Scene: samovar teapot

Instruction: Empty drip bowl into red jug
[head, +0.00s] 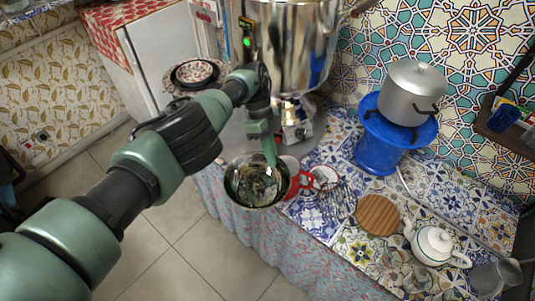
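A shiny metal drip bowl (240,197) is at the front edge of the counter, partly out over the floor side, below the samovar (295,45). Its inside is dark and reflective; I cannot tell how much liquid it holds. My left gripper (270,152) comes down from above with its green fingertip at the bowl's far rim, and it appears shut on that rim. A red jug (304,183) with a pale inside is close behind and right of the bowl, partly hidden by it. My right gripper is out of view.
A red-rimmed vessel (326,177) is right of the jug. Further right are a wooden round board (378,214), a white teapot (435,245), glasses, and a blue stand (380,150) with a lidded pot (412,92). Open floor (200,250) is at front left.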

